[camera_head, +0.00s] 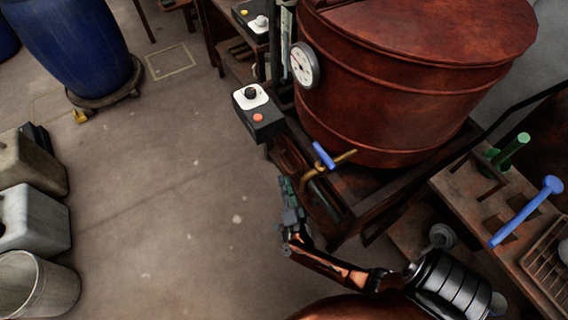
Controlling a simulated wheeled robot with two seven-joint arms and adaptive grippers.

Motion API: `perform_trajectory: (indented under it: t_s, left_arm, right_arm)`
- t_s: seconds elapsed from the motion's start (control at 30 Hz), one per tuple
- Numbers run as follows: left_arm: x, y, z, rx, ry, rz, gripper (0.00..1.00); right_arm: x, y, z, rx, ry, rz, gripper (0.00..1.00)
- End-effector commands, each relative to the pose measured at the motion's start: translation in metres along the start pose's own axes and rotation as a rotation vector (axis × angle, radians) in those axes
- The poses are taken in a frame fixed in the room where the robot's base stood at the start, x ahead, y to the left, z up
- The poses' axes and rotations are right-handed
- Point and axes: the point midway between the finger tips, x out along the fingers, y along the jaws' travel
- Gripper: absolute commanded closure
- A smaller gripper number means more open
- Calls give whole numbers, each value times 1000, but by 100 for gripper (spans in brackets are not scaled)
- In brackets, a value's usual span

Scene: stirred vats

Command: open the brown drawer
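A brown wooden stand (385,188) carries the big rust-red vat (405,95). A brown drawer front (322,212) seems to show on the stand's left side, below the brass tap; it is dark and partly hidden by my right gripper. I cannot tell how far the drawer is open. My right gripper (286,188) is at the stand's left side, close to that front, with its fingers pointing up in the picture. Whether it touches the drawer or is shut on anything is too small to tell. My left gripper is not in view.
A brass tap with a blue handle (323,155) sticks out above my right gripper. A control box (258,112) stands left of the vat. A rack (480,205) with green and blue tools is at right. Jugs (30,220) and a blue barrel (75,45) stand left; the middle floor is clear.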

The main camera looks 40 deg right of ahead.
Motion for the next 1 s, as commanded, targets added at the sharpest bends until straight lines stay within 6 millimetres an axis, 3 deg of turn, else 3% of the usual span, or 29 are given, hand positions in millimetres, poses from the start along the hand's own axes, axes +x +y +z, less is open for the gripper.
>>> perform_trajectory:
  t_s: [0.17, 0.6, 1.0]
  left_arm:
    - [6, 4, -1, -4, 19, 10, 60]
    - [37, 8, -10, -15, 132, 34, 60]
    - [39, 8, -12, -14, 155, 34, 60]
  right_arm:
    - [10, 5, -9, 6, 54, 10, 71]
    - [71, 7, -12, 5, 52, 11, 71]
    - [80, 5, -13, 7, 52, 11, 71]
